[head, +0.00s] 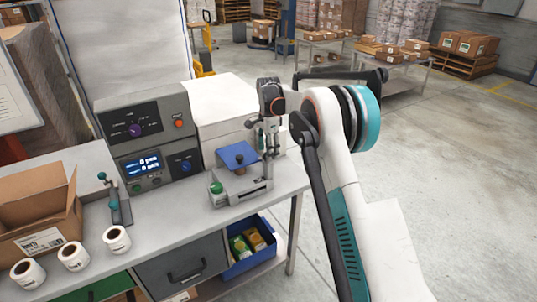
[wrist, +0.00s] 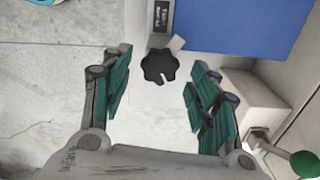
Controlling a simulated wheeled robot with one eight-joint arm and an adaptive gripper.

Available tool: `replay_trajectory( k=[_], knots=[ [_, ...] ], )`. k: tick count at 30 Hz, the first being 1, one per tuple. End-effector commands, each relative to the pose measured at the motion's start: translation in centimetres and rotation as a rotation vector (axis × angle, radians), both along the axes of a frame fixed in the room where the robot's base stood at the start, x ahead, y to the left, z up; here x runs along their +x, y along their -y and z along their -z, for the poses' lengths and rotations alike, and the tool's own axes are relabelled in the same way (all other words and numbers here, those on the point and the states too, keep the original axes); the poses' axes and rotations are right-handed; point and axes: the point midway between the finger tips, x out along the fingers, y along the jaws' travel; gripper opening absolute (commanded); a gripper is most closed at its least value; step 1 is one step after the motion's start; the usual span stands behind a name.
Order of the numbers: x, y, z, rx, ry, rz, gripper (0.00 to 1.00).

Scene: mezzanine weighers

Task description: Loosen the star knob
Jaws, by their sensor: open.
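The star knob (wrist: 160,67) is black and lobed, with a pale slot-like mark on its lower edge. In the wrist view it sits on the pale face of a small bench device, near a dark label (wrist: 160,17). My gripper (wrist: 160,85) is open, its two teal-padded fingers to the left and right of the knob with a gap on each side. No contact shows. In the head view my gripper (head: 267,140) hangs over the right end of the device (head: 245,190); I cannot make out the knob there.
The device has a blue plate (head: 238,155) and a green ball handle (head: 216,188). A grey control box (head: 150,140) and a white box (head: 222,108) stand behind. Label rolls (head: 74,256), a small lever tool (head: 116,202) and an open carton (head: 38,215) are to the left.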

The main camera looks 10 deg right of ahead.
Motion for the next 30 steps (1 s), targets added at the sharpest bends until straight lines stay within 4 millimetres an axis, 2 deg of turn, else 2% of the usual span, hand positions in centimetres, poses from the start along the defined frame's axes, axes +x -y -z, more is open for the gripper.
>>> replay_trajectory(
  k=[5,14,15,20,21,30],
  knots=[
    [0.01,0.00,1.36,0.000,0.000,0.000,0.55],
    [-0.01,0.00,1.54,0.000,0.000,0.000,0.55],
    [0.00,0.00,1.54,0.000,0.000,0.000,0.50],
    [0.00,0.00,1.53,0.000,0.000,0.000,0.14],
    [0.00,0.00,1.53,0.000,0.000,0.000,0.10],
    [0.00,-0.01,1.52,0.000,0.000,-0.019,0.11]
  ],
)
